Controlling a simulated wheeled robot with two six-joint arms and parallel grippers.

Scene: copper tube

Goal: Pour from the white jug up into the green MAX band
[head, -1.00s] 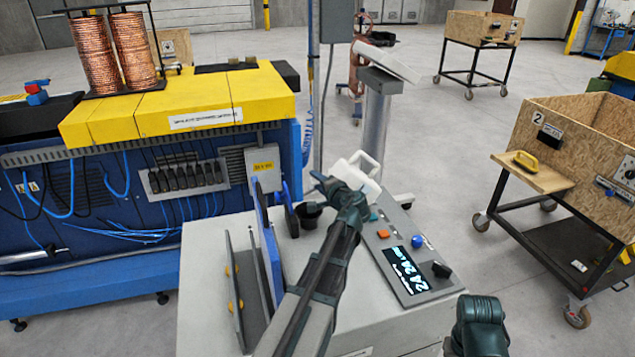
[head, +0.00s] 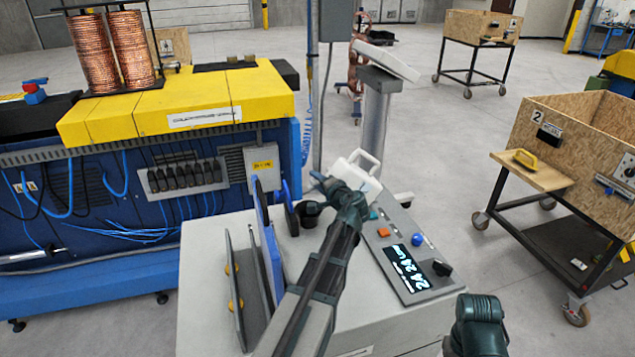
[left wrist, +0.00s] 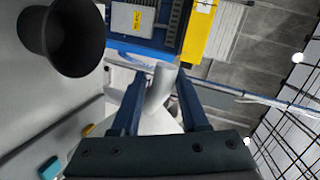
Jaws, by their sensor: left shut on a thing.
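The white jug (head: 361,178) shows behind my left gripper in the head view, over the back of the grey cabinet, with its handle loop at the upper right. My left gripper (head: 336,187) is shut on it and covers part of it. In the left wrist view, the pale jug part (left wrist: 160,92) sits between the two fingers of the left gripper (left wrist: 160,100). A black funnel-like opening (head: 308,213) stands left of the gripper; it also shows in the left wrist view (left wrist: 62,40). I cannot see the green MAX band or the liquid level.
A sloped panel (head: 408,262) with a lit display, an orange button and a blue button lies right of my left arm. Upright blue plates (head: 268,240) stand on its left. A blue and yellow machine (head: 190,110) stands behind.

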